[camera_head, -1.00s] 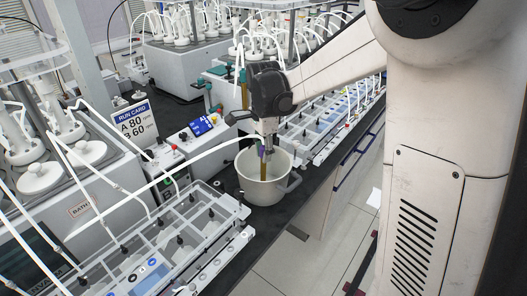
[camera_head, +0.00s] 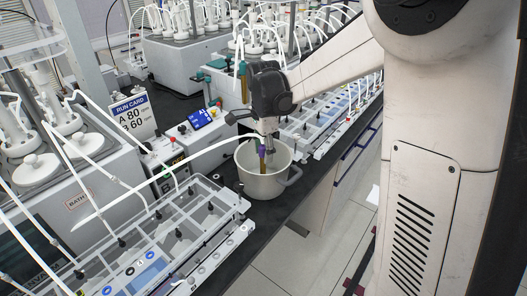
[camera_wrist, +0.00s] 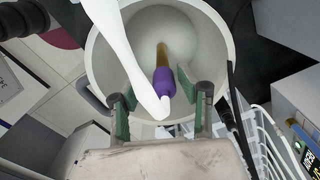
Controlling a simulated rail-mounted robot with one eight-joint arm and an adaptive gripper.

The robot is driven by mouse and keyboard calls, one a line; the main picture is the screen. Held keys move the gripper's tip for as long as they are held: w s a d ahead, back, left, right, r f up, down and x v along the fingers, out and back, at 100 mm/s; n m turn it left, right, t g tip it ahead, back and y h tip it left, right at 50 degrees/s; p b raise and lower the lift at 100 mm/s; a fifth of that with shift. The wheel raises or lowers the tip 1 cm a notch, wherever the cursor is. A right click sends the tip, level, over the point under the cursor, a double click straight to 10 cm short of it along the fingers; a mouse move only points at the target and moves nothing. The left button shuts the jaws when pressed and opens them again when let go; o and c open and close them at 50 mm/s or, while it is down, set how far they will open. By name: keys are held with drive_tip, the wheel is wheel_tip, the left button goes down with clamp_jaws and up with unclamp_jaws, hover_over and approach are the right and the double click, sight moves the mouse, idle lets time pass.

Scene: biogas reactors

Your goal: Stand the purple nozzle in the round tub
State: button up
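The purple nozzle (camera_wrist: 166,82) has a brown-gold shaft (camera_wrist: 162,54) that reaches down into the round tub (camera_wrist: 215,62). In the head view the nozzle (camera_head: 262,151) is upright or slightly tilted inside the pale tub (camera_head: 262,185). Whether its lower end touches the tub floor is unclear. A white hose runs to the nozzle's top. My gripper (camera_wrist: 160,110) is above the tub, its green-padded fingers spread on either side of the nozzle. A gap shows on the left; the right pad is close to the nozzle. It also shows in the head view (camera_head: 268,143).
The tub stands on a dark bench near its front edge. A clear-lidded rack (camera_head: 165,240) lies left of it, another (camera_head: 325,112) behind right. A run card sign (camera_head: 133,116) and reactor units stand behind. The white hose (camera_head: 150,180) crosses over the near rack.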

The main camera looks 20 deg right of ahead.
drive_tip(key=shift+o, duration=0.2)
wheel_tip(320, 180, up, 12)
idle(0.6)
idle(0.4)
drive_tip(key=s+f+n+t, duration=0.2)
drive_tip(key=s+n+t, duration=0.5)
drive_tip(key=s+n, duration=0.8)
drive_tip(key=s, duration=1)
drive_tip(key=shift+f+n, duration=0.3)
drive_tip(key=shift+f, duration=0.05)
drive_tip(key=shift+s, duration=0.1)
